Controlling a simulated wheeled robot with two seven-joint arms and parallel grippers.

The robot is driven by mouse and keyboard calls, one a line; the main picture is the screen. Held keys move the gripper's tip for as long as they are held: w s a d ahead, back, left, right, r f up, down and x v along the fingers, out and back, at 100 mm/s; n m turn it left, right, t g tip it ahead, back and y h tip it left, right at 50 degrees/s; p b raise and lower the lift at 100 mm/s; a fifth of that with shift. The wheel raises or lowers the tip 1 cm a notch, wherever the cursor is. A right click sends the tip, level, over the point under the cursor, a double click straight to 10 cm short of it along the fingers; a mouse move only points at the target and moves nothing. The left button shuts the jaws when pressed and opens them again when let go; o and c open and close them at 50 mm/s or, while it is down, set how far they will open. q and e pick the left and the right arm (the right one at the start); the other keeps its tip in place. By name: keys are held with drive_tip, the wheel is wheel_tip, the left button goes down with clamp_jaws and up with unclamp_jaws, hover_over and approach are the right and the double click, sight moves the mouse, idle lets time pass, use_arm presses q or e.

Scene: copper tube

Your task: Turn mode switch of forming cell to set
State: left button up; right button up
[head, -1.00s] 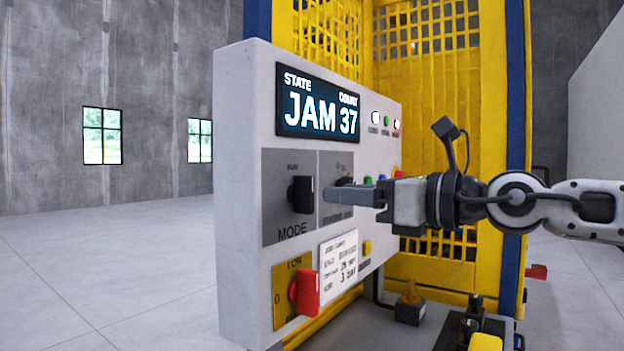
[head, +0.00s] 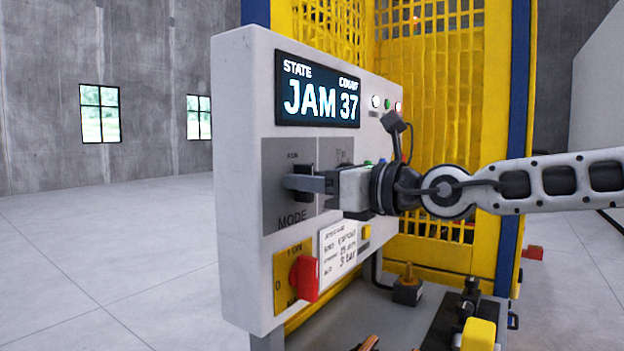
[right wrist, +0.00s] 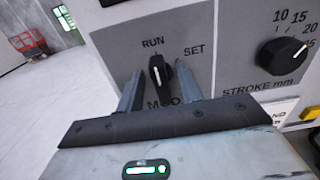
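The mode switch is a black knob (right wrist: 159,72) on a grey plate, with RUN above it and SET to its upper right. Its white mark points up, roughly toward RUN. In the head view the knob (head: 304,180) is partly hidden by my right gripper. My right gripper (right wrist: 161,80) is open, its two fingers on either side of the knob with gaps visible; how deep they reach is hard to tell. It also shows in the head view (head: 300,183), side-on at the panel. The display (head: 317,90) reads STATE JAM and COUNT 37. My left gripper is out of view.
The black stroke knob (right wrist: 283,56) is right of the mode switch. A red handle (head: 304,278) on a yellow plate sits below it, beside a white label (head: 338,252). Yellow guarding (head: 440,100) stands behind.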

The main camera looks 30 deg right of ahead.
clamp_jaws()
